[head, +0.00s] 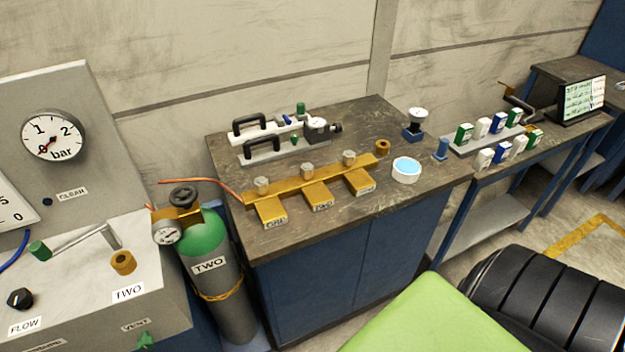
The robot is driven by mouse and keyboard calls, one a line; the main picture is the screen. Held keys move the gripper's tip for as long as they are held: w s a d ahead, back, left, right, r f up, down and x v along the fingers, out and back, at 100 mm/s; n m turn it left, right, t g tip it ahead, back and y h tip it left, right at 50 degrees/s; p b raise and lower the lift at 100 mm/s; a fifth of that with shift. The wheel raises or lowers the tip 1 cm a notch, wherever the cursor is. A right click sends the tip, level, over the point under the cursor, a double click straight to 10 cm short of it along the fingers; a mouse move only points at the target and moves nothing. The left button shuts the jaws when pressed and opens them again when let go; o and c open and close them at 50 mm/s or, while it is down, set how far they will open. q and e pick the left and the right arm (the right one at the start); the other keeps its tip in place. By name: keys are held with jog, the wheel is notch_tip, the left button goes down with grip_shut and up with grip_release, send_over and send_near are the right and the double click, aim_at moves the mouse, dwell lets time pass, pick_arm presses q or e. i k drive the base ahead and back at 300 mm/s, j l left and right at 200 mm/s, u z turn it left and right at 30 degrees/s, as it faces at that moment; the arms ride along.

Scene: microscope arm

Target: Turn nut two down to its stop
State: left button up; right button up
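A brass manifold bar (327,177) lies on the dark bench top with three grey nuts standing along it: a left nut (262,186), a middle nut (308,171) and a right nut (348,158). The labels are too small to read surely; nut two appears to be the middle one. How far each nut is turned cannot be told. Neither of my grippers shows in the head view.
A green gas cylinder (209,240) marked TWO stands left of the bench, joined to the manifold by a copper pipe. A black-handled device (285,137) lies behind the manifold. A round blue-topped dish (406,170) and brass ring (382,147) are at its right.

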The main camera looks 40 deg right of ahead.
aim_at(307, 169)
jog(key=l+z, duration=0.4)
jog(key=i+l+z, duration=0.15)
jog(key=l+z, duration=0.2)
jog(key=i+l+z, duration=0.15)
jog(key=l+z, duration=0.25)
jog(key=i+l+z, duration=0.2)
jog(key=z, duration=0.15)
